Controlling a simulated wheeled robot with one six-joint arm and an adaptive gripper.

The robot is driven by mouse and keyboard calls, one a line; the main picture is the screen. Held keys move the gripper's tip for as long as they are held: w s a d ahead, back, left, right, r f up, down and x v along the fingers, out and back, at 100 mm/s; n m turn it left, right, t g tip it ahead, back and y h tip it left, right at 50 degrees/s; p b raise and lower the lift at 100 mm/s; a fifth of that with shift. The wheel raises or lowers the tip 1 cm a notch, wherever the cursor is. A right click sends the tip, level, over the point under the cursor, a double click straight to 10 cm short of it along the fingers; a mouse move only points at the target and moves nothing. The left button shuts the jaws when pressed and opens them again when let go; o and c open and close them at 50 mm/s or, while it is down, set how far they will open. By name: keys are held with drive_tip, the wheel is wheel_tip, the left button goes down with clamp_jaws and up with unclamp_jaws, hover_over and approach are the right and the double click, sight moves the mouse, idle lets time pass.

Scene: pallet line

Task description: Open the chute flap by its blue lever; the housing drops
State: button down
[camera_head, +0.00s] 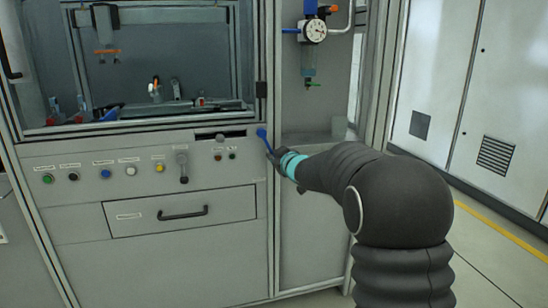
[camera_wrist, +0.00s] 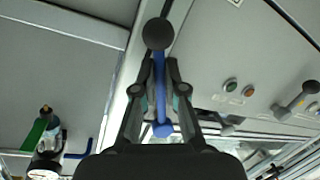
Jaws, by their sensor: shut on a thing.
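I cannot make out the housing.
The cabinet panel has several coloured buttons and a grey lever (camera_head: 182,165). A drawer (camera_head: 183,212) with a black handle sits below. A pressure gauge (camera_head: 314,31) with a filter hangs above right. Floor to the right is open, with a yellow line.

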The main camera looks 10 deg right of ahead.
drive_tip(key=shift+r, duration=0.15)
idle(0.3)
drive_tip(key=c, duration=1.2)
unclamp_jaws()
drive_tip(key=shift+d, duration=0.1)
drive_tip(key=v, duration=1.2)
